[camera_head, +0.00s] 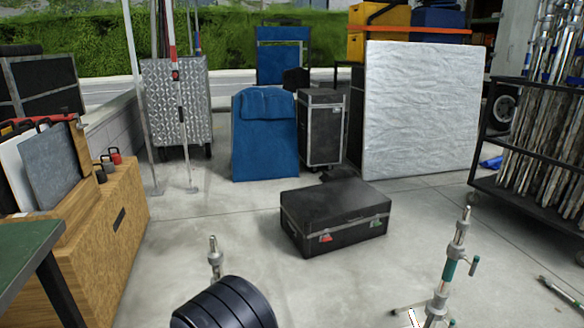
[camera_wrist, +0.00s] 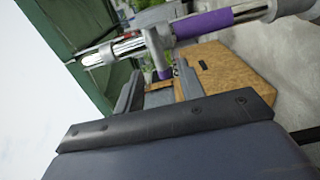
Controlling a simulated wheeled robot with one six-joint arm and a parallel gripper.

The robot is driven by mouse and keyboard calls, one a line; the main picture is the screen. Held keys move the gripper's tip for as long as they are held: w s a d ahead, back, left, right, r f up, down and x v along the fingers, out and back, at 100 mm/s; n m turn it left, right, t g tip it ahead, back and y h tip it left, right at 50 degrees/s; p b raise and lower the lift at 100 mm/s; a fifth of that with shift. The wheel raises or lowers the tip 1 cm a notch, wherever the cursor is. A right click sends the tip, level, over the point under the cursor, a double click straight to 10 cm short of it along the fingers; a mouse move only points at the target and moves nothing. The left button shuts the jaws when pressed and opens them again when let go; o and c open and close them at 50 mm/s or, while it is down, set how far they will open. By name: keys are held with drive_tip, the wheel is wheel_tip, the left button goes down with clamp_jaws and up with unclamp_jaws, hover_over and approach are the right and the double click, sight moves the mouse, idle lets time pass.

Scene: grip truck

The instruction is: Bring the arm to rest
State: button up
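My gripper (camera_wrist: 160,72) shows in the wrist view with its two grey fingers apart. A metal stand with a purple sleeve (camera_wrist: 205,23) crosses the top of that view, just past the fingertips. A purple-ended handle (camera_wrist: 163,73) of that stand appears in the gap between the fingers, with space visible around it. I see no finger closed on it. How far it lies from the fingers is hard to tell. The gripper itself does not show in the head view.
A black case (camera_head: 335,218) lies on the concrete ahead. A metal stand with a green sleeve (camera_head: 450,268) is at lower right. A wooden box (camera_head: 95,235) and green table (camera_head: 25,250) are at left. A pole cart (camera_head: 530,150) stands right. Floor around the case is clear.

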drive_tip(key=v, duration=0.5)
drive_tip(key=b+x, duration=0.1)
drive_tip(key=x, duration=1)
drive_tip(key=shift+b, duration=0.35)
drive_tip(key=m+b, duration=0.2)
drive_tip(key=m, duration=0.3)
drive_tip(key=shift+r+m, duration=0.15)
drive_tip(key=shift+m, duration=0.25)
drive_tip(key=shift+r+m+b, duration=0.1)
drive_tip(key=shift+m+b, duration=0.2)
drive_tip(key=shift+m, duration=0.2)
